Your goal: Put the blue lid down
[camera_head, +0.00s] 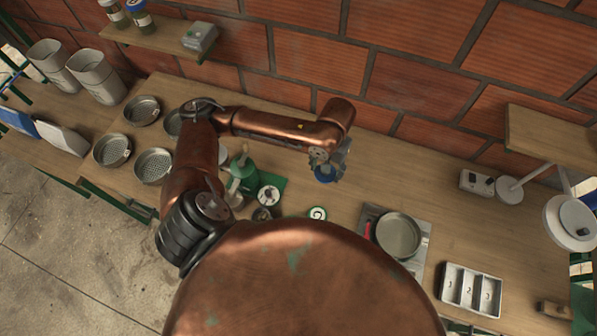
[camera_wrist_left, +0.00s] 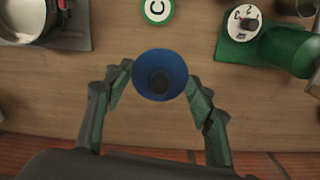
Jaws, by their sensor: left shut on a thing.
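The blue lid (camera_wrist_left: 142,84) is round, with a dark round part at its middle. It sits between the two fingers of my left gripper (camera_wrist_left: 159,80) in the left wrist view, and the gripper is shut on it. In the head view the blue lid (camera_head: 323,177) shows below my left gripper (camera_head: 328,170), over the back part of the wooden bench. I cannot tell whether it touches the bench. My right gripper is in neither view.
A white disc marked C (camera_head: 317,213) lies in front of the lid. A green machine (camera_head: 243,172) and a dial (camera_head: 268,194) stand left. A round pan (camera_head: 398,236) and a compartment tray (camera_head: 471,290) are right. A brick wall (camera_head: 420,85) closes the back.

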